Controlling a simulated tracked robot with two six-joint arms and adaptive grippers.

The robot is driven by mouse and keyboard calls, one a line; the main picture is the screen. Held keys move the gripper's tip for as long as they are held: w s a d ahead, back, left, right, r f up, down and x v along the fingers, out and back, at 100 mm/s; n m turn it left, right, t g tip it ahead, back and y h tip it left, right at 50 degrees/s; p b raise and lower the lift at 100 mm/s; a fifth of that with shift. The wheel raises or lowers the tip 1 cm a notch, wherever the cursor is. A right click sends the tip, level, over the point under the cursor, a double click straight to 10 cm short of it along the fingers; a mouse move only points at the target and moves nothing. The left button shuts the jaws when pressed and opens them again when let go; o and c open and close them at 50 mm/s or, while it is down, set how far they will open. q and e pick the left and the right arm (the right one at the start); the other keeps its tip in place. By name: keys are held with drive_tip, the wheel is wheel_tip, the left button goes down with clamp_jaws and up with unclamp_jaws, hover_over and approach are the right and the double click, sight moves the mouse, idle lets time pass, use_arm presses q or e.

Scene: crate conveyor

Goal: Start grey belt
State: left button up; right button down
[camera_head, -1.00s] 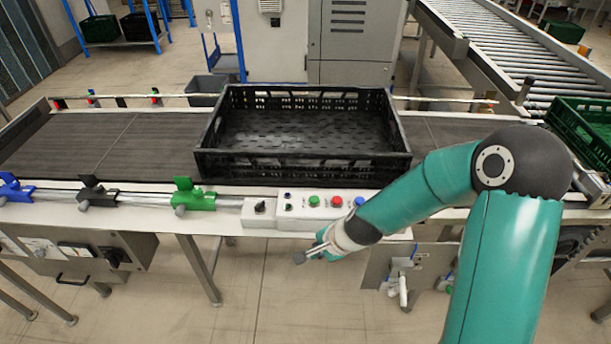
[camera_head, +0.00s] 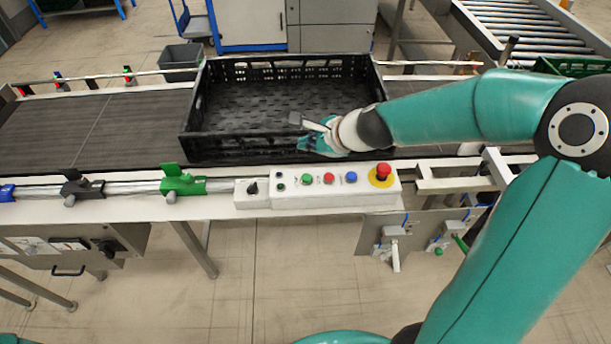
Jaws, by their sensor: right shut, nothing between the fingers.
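The grey belt (camera_head: 70,138) runs across the view, with a black crate (camera_head: 230,146) standing on it. The control box (camera_head: 330,202) sits on the belt's front rail. It carries a green button (camera_head: 306,179), a red button (camera_head: 329,178), a blue button (camera_head: 351,177) and a red mushroom button on a yellow base (camera_head: 382,173). A black rotary switch (camera_head: 252,188) is on the box part to their left. My right gripper (camera_head: 298,120) is shut and empty, above the buttons in the picture, in front of the crate's interior. My left gripper is not in view.
Green (camera_head: 182,184), black (camera_head: 78,187) and blue (camera_head: 6,193) clamps sit along the front rail. A grey bin (camera_head: 181,62) stands behind the belt. A roller conveyor (camera_head: 525,40) and a green crate (camera_head: 572,67) are at the upper right.

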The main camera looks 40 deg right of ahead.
sight(308, 178)
drive_tip(key=shift+f+b, duration=4.15)
drive_tip(key=shift+f, duration=0.2)
drive_tip(key=shift+f, duration=0.1)
drive_tip(key=shift+f+b, duration=0.25)
drive_tip(key=shift+b, duration=0.15)
